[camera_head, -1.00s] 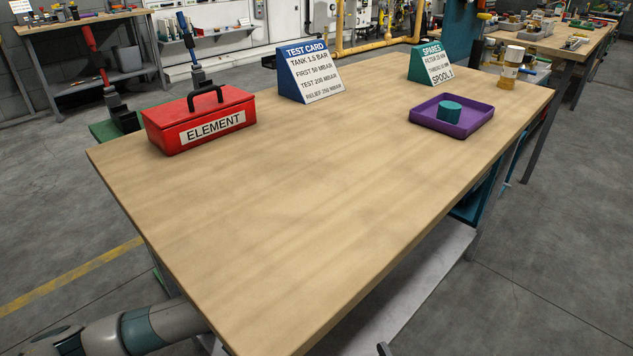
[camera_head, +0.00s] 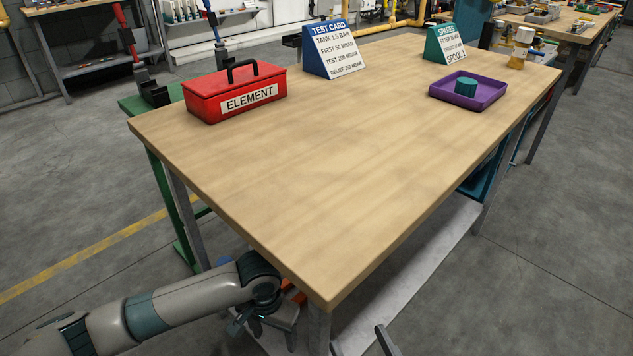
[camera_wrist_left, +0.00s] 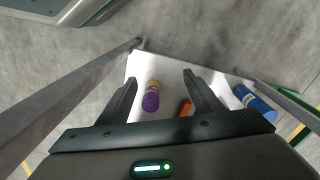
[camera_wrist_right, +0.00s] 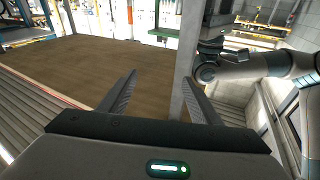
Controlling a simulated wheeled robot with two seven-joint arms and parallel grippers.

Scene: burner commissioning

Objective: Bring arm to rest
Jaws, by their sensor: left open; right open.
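My left arm comes in from the left in the head view, low beside the table's near corner. My left gripper (camera_wrist_left: 160,82) is open and empty in the left wrist view, above a white lower shelf (camera_wrist_left: 123,108). My right gripper (camera_wrist_right: 158,80) is open, with nothing between its fingers, in the right wrist view. My left arm (camera_wrist_right: 255,66) also shows in the right wrist view.
The wooden table (camera_head: 330,165) is largely bare. A red ELEMENT box (camera_head: 235,92), a blue test card (camera_head: 335,50), a green spares card (camera_head: 445,44) and a purple tray (camera_head: 468,90) stand toward its back. Yellow-purple (camera_wrist_left: 151,97) and blue (camera_wrist_left: 255,102) cylinders lie on the shelf.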

